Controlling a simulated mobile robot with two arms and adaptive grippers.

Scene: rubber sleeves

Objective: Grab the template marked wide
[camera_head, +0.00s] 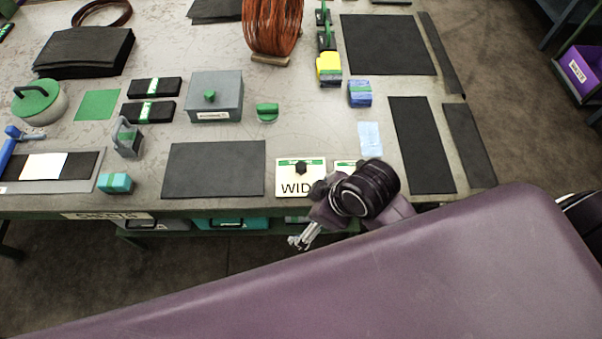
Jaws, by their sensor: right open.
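The template marked wide (287,174) lies at the front edge of the table (230,148). It is a cream plate with a green strip along its top and a black knob. Its letters show as "WID"; my wrist hides the rest. A second similar plate (344,164) sits just right of it, mostly hidden behind my wrist. My right gripper (296,242) is open and empty, in front of the table edge and nearer to me than the wide template. It does not touch the template. My left gripper is not in view.
A black rubber sheet (218,170) lies just left of the wide template. More black sheets (420,140) lie to the right, with a light blue slip (370,138) between. A grey box with a green knob (214,98) and a copper coil (272,25) stand farther back.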

